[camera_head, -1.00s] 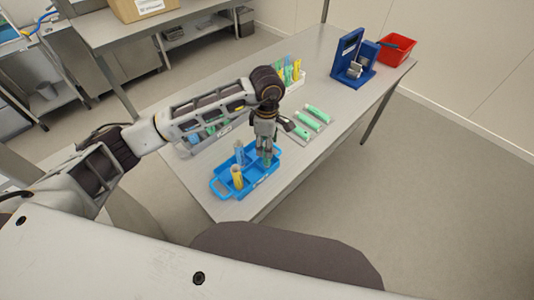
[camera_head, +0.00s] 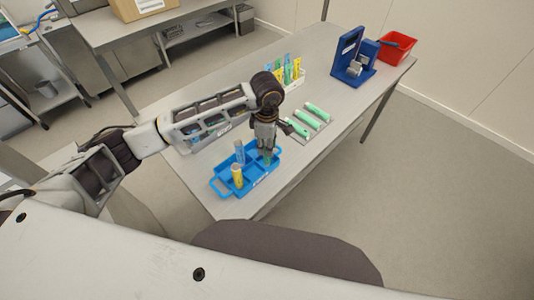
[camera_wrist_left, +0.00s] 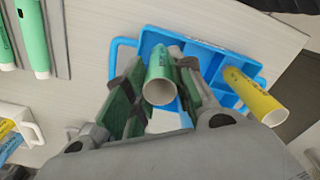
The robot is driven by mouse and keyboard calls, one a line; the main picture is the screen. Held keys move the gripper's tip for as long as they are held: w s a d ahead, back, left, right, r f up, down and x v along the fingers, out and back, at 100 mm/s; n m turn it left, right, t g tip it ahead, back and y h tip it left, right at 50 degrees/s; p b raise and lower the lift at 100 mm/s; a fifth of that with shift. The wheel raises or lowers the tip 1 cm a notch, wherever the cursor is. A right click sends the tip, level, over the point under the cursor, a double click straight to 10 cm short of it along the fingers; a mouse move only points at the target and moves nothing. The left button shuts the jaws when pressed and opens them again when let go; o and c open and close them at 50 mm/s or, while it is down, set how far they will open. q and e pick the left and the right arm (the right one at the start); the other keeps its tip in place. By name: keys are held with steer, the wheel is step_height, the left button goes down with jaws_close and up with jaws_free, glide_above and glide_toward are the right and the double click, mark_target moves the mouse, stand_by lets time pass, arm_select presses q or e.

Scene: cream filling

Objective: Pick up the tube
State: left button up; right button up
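A green tube (camera_wrist_left: 160,82) stands open end up in the blue tray (camera_wrist_left: 150,42). My left gripper (camera_head: 266,156) is over the right part of the tray (camera_head: 221,188), pointing down. In the left wrist view my left gripper (camera_wrist_left: 160,75) has one finger on each side of the green tube; the fingers look apart, with small gaps beside the tube. A yellow tube (camera_head: 237,176) and a blue tube (camera_head: 240,152) stand in other compartments. The yellow tube shows in the wrist view (camera_wrist_left: 253,97). My right gripper is not in view.
Green tubes (camera_head: 318,112) lie on a flat plate beyond the tray. A white holder (camera_head: 297,80) with several coloured tubes stands behind. A blue device (camera_head: 350,62) and a red bin (camera_head: 396,50) are at the far right of the table. The table's near edge is close to the tray.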

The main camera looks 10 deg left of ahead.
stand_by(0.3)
arm_select(q)
steer(key=shift+r, duration=0.1)
steer(key=shift+r, duration=0.65)
steer(key=shift+r+b, duration=1)
steer(key=shift+r, duration=3.3)
